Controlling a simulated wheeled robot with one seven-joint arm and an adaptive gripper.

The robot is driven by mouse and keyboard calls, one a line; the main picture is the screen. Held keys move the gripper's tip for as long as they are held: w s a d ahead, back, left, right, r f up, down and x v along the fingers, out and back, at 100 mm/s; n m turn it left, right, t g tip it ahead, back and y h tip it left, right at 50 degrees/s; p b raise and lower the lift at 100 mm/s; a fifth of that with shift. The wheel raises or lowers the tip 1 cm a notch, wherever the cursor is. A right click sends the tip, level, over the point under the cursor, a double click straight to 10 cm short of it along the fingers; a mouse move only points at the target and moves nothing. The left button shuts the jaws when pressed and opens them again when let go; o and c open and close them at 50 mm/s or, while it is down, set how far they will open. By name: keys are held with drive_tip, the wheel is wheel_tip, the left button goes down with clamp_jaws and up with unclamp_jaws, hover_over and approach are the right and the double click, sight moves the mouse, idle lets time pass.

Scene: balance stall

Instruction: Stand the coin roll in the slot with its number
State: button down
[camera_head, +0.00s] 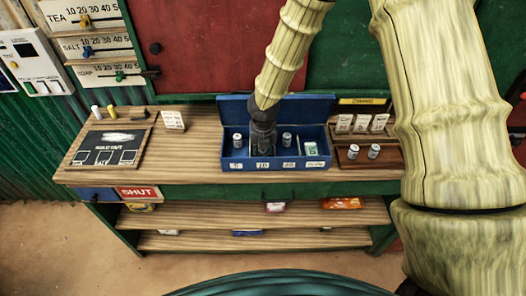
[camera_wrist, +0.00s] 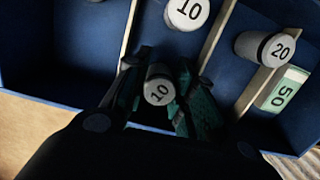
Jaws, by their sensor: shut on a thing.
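The blue cash box (camera_head: 226,160) stands open on the counter, with several slots labelled along its front. My gripper (camera_head: 264,150) points down into the slot labelled 10. In the wrist view my gripper (camera_wrist: 162,95) is shut on a grey coin roll (camera_wrist: 158,88) with 10 on its top. The roll looks upright between the fingers; I cannot tell whether it touches the slot floor. Another 10 roll (camera_wrist: 188,10) stands behind it in the same slot.
Thin pale dividers (camera_wrist: 218,30) run close beside the fingers. The raised box lid (camera_head: 290,105) stands behind. A brown tray (camera_head: 390,160) at right holds two rolls (camera_head: 353,151).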

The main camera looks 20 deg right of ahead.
sight(263, 153)
drive_tip(key=shift+f, duration=0.1)
drive_tip(key=c, duration=1.2)
unclamp_jaws()
drive_tip(key=r, duration=0.4)
drive_tip(key=s+r+b, duration=0.1)
drive_tip(key=r, duration=0.7)
drive_tip(key=shift+s+a+r, duration=0.1)
drive_tip(key=shift+s+a, duration=0.05)
drive_tip(key=shift+s, duration=0.05)
